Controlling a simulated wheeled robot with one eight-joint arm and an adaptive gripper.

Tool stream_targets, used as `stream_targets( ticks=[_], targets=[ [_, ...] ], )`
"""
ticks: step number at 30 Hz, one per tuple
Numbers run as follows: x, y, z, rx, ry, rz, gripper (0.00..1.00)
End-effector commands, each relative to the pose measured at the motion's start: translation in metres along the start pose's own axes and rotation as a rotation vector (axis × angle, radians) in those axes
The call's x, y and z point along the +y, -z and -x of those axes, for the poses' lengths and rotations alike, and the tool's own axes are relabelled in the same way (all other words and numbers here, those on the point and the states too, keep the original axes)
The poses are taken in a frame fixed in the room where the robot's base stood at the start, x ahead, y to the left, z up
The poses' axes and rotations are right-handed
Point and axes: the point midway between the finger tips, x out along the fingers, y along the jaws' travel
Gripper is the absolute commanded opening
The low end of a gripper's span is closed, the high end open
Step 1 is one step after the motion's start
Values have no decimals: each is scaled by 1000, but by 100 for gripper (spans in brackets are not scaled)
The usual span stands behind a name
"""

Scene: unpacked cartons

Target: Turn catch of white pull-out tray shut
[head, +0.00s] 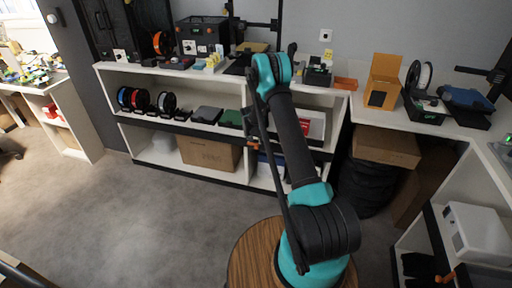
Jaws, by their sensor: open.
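A white box-shaped unit (476,234) sits on the right-hand shelf, with a small grey detail on its left face. It may be the one with the pull-out tray, but no tray edge or catch can be made out. Another white item with a red patch (314,124) stands in the middle shelf unit, partly behind my arm. I cannot tell whether it is a tray. My teal and black arm rises in the centre and bends at the top in front of the shelves.
A long white shelf unit (108,92) spans the back, with spools, boxes and a cardboard carton (208,154). A white counter (432,126) runs right, with black tyres (366,186) below. A round wooden top (247,255) is at the front. Grey floor (150,230) is clear at left.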

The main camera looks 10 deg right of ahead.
Motion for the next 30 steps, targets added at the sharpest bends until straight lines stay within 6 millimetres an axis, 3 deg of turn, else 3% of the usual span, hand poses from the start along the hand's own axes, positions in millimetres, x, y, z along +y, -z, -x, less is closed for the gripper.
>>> stream_targets(
  ticks=[6,13,27,30],
  targets=[
    [0,0,-38,0,0,-1,43],
    [0,0,-67,0,0,-1,43],
    [0,0,-78,0,0,0,43],
    [0,0,-78,0,0,0,32]
  ],
)
